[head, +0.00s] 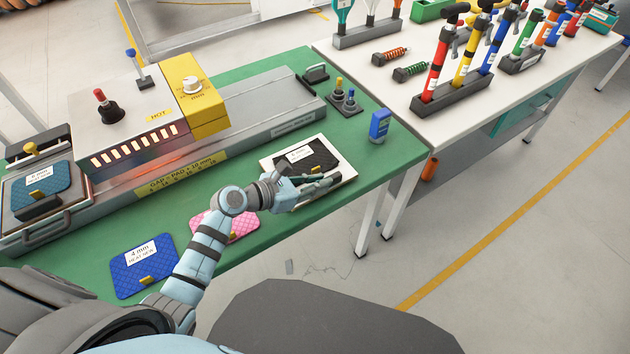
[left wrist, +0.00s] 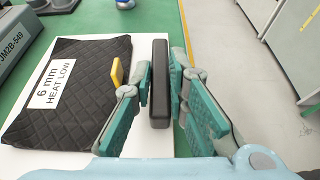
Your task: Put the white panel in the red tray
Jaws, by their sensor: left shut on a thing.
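The white panel (head: 349,174) lies at the front right edge of the green table, with a black quilted pad (head: 322,158) labelled 6 mm on it. In the left wrist view the panel's bare white part (left wrist: 50,158) shows around the pad (left wrist: 70,95). My left gripper (head: 322,184) is at the panel's near side. In the left wrist view its teal fingers (left wrist: 160,88) are shut on a dark bar-like handle (left wrist: 159,70) beside the pad. I cannot tell whether the panel is lifted. My right gripper is not in view.
A grey press with a yellow head (head: 192,98) stands behind. Its tray (head: 60,205) at left holds a blue pad. A blue pad (head: 140,268) and a pink pad (head: 240,222) lie on the green table. A blue bottle (head: 379,126) stands right of the panel.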

